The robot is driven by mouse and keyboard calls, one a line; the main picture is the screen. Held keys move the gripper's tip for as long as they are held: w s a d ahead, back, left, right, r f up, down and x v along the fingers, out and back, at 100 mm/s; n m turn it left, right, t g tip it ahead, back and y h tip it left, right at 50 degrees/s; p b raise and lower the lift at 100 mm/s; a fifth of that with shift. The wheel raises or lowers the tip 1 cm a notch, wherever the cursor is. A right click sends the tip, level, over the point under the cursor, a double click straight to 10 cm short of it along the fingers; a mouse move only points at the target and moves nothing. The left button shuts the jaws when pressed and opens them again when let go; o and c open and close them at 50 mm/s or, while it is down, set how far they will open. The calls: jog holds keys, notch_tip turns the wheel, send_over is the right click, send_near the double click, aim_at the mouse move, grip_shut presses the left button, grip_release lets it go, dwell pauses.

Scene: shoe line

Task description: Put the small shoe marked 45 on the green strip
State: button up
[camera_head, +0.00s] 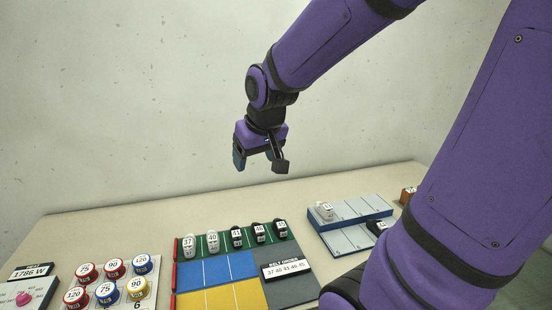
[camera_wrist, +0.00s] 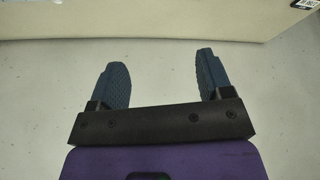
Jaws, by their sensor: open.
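My gripper (camera_head: 260,163) is open and empty, raised high above the table in the head view. Its two blue fingers also show apart in the wrist view (camera_wrist: 161,65). The green strip (camera_head: 222,249) lies along the back of a coloured board. A white shoe marked 37 (camera_head: 189,246), a white shoe (camera_head: 212,242) and several black shoes (camera_head: 260,234) stand on it. The black shoes' numbers are too small to read surely. A white shoe (camera_head: 325,210) and a black shoe (camera_head: 377,227) are on the blue-edged grey rack at right. I cannot tell which shoe is marked 45.
A black order sign (camera_head: 286,269) stands on the board's grey part, near blue (camera_head: 215,272) and yellow (camera_head: 220,299) areas. Numbered round pots (camera_head: 107,292) and a panel with a pink knob (camera_head: 24,298) are at left. A brown item (camera_head: 408,195) lies beyond the rack.

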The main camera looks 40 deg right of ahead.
jog(key=s+a+r+n, duration=0.1)
jog(key=s+a+r, duration=0.2)
jog(key=s, duration=0.3)
jog(key=s+a+r+y, duration=0.1)
jog(key=s+a+r, duration=0.2)
jog(key=s, duration=0.4)
jog(key=shift+s+a+n, duration=0.25)
jog(key=shift+n, duration=0.15)
